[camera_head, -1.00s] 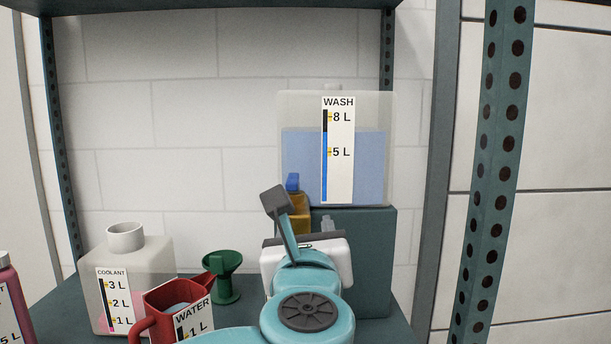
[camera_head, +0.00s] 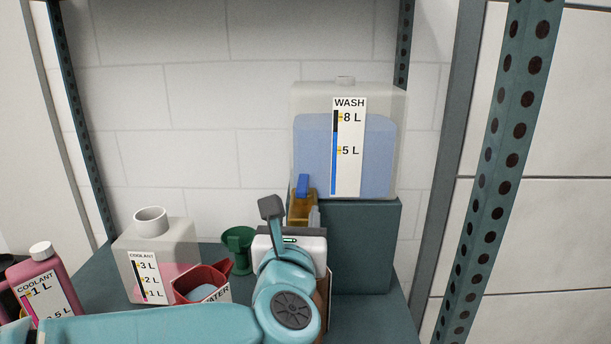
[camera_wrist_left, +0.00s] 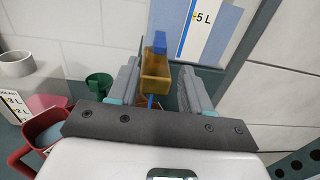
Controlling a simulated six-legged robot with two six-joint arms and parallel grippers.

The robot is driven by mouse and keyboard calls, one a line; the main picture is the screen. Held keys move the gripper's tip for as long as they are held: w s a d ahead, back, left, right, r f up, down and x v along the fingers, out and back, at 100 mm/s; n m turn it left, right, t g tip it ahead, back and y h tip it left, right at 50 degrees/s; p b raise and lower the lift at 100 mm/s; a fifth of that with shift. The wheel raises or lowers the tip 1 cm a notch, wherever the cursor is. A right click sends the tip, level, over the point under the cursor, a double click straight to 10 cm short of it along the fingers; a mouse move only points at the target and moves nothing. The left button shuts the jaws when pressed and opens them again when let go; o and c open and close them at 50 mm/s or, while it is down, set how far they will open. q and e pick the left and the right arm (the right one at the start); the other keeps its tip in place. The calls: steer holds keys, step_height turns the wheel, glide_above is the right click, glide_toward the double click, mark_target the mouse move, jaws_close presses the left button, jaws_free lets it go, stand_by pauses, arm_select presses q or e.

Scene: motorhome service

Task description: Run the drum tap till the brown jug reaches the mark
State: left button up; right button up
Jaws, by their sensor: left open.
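The wash drum (camera_head: 308,155) is a clear tank of blue liquid with an 8 L and 5 L scale. Its tap (camera_head: 297,211) has a yellow body and a blue lever (camera_head: 303,186); in the left wrist view the tap (camera_wrist_left: 155,73) shows between the fingers. My left gripper (camera_head: 290,210) is open in front of the tap; I cannot tell if it touches. A thin blue strip (camera_wrist_left: 151,101) shows below the tap, perhaps liquid. A brown edge (camera_head: 322,287) behind my left arm seems to be the brown jug; its mark and level are hidden. My right gripper is not in view.
A teal block (camera_head: 362,245) carries the drum. To the left are a green funnel (camera_head: 238,240), a red water jug (camera_head: 220,272), a clear coolant tank (camera_head: 178,247) and a pink coolant bottle (camera_head: 62,285). A perforated post (camera_head: 512,145) stands right.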

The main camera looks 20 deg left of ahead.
mark_target(304, 175)
arm_select(q)
steer(key=p+x, duration=0.3)
steer(key=x, duration=1)
steer(key=shift+w, duration=0.4)
jaws_close()
